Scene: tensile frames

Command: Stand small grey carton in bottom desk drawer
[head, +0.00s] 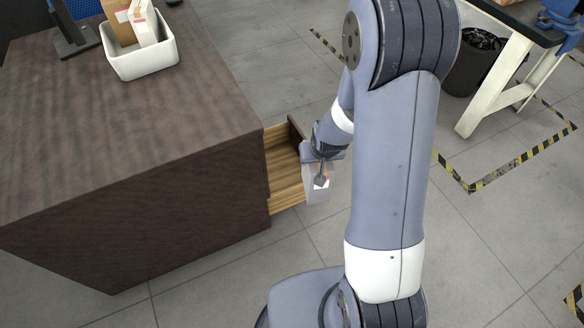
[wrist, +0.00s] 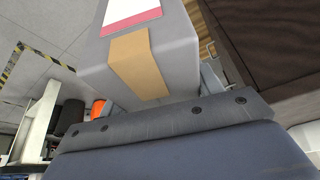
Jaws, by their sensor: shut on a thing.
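The small grey carton (head: 317,194) is in my gripper (head: 321,178), beside the open desk drawer (head: 284,180) in the head view. In the wrist view the carton (wrist: 190,62) fills the top middle, with brown tape and a white and red label on it. The gripper's fingers (wrist: 162,88) are shut on its sides. The drawer is pulled out of the dark desk (head: 150,190), and its wooden floor and part of its walls show. The carton overlaps the drawer's outer end in the head view; I cannot tell whether they touch.
A white bin (head: 140,60) with cartons stands on the desktop, near a dark stand (head: 75,38). A white-legged table (head: 490,85) and a black waste bin (head: 470,65) stand at the upper right. Tiled floor with striped tape is clear right of the drawer.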

